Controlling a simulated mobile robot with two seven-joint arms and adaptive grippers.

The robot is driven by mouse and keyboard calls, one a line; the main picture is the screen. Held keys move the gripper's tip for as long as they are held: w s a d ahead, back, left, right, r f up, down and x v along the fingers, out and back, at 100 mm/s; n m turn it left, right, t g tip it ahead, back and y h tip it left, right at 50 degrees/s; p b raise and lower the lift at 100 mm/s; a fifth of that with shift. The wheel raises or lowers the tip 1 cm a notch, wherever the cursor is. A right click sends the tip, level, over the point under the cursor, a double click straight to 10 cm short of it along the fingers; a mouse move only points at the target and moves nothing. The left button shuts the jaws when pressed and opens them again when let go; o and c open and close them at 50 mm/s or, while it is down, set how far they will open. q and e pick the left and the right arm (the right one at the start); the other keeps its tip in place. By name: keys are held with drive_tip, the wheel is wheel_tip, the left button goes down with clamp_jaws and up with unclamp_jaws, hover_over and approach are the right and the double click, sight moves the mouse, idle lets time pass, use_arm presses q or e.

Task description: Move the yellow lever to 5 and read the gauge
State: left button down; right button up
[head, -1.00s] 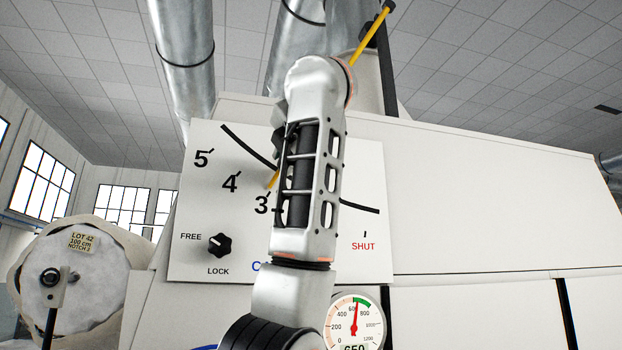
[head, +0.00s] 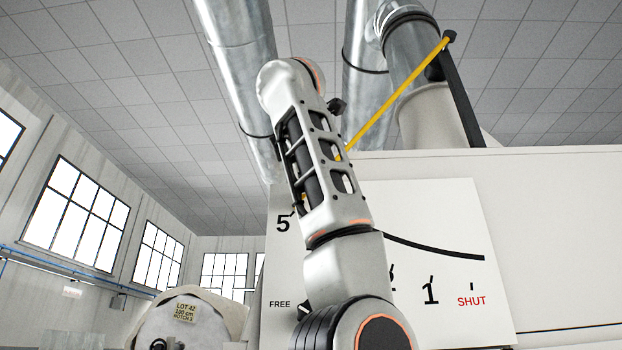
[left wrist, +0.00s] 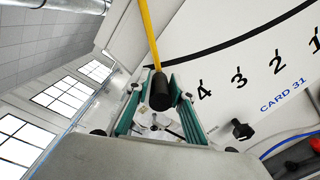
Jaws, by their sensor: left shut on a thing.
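The yellow lever (head: 395,92) slants from a pivot at the upper right down behind my left arm in the head view. A small yellow piece shows beside the 5 on the white scale panel (head: 440,220). In the left wrist view the yellow lever (left wrist: 149,30) ends in a black grip, left of the 4. My left gripper (left wrist: 156,88) has its teal fingers on both sides of that grip and is shut on it. The 5 is hidden in that view, so the exact alignment cannot be told. The gauge and my right gripper are out of view.
A black FREE/LOCK knob (left wrist: 241,129) sits on the panel below the scale. Its setting is unclear. A wrapped roll labelled LOT 42 (head: 186,325) stands at the lower left. Metal ducts (head: 240,60) rise behind the machine.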

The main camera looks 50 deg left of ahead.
use_arm(q)
drive_tip(key=c, duration=1.8)
unclamp_jaws()
drive_tip(key=shift+s+a+r+y, duration=0.15)
drive_tip(key=shift+s+r+y, duration=0.15)
drive_tip(key=shift+s+r, duration=0.2)
drive_tip(key=shift+o, duration=0.2)
drive_tip(key=shift+s+a+f, duration=0.1)
drive_tip(key=shift+s+a, duration=0.05)
drive_tip(key=shift+f, duration=0.1)
drive_tip(key=v, duration=0.7)
drive_tip(key=shift+d, duration=0.25)
